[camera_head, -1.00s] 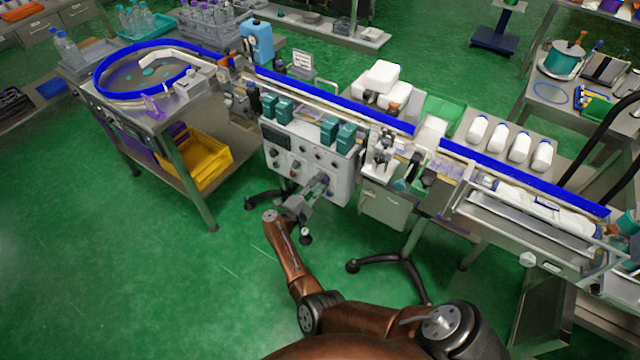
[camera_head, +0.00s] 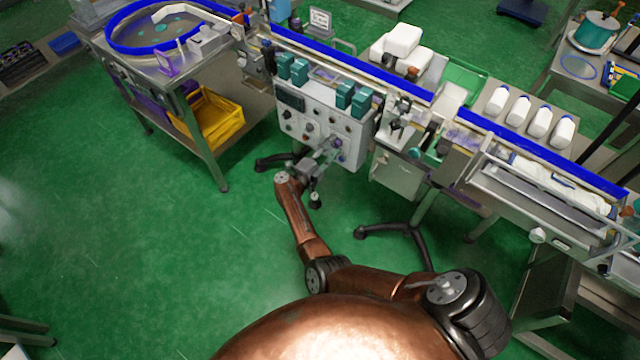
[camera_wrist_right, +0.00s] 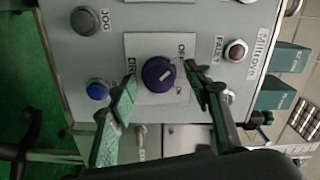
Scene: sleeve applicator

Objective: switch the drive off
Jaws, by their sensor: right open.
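The drive switch is a round purple knob with a pale pointer mark (camera_wrist_right: 158,74) on a white plate, with partly covered "DRIVE" and "OFF" lettering beside it. The plate is on the grey control panel (camera_head: 312,124) under the conveyor. My right gripper (camera_wrist_right: 163,92) is open, one finger on each side of the knob; I cannot tell if they touch it. In the head view my right gripper (camera_head: 328,151) is in front of the panel's lower right part. My left gripper is not in view.
Teal boxes (camera_head: 299,71) sit above the panel. A yellow crate (camera_head: 216,118) is to the left. Green floor in front is free.

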